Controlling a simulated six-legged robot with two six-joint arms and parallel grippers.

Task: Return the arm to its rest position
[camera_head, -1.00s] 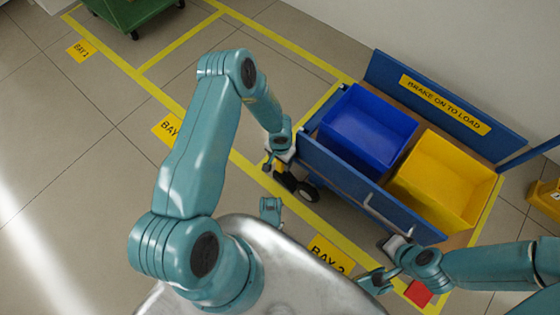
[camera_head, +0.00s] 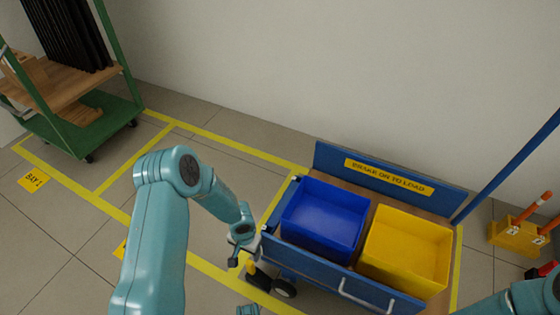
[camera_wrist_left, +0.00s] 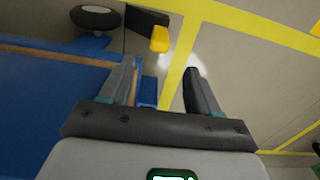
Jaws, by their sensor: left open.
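My left arm (camera_head: 160,225) reaches in from the left, bent at the elbow. Its gripper (camera_head: 240,253) is at the left end of the blue cart (camera_head: 335,265), close to its corner. In the left wrist view the gripper (camera_wrist_left: 158,82) is open, with nothing between its fingers. A yellow pedal-like part (camera_wrist_left: 160,39) shows beyond the fingertips, near a cart wheel (camera_wrist_left: 95,17). I cannot tell from the head view whether the gripper touches the cart. Part of my right arm (camera_head: 515,302) shows at the bottom right; its gripper is out of view.
The cart carries a blue bin (camera_head: 325,220) and a yellow bin (camera_head: 408,250). A green rack (camera_head: 85,130) stands at the back left. A yellow holder (camera_head: 515,235) stands at the right. Floor between the rack and cart is clear, with yellow lines.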

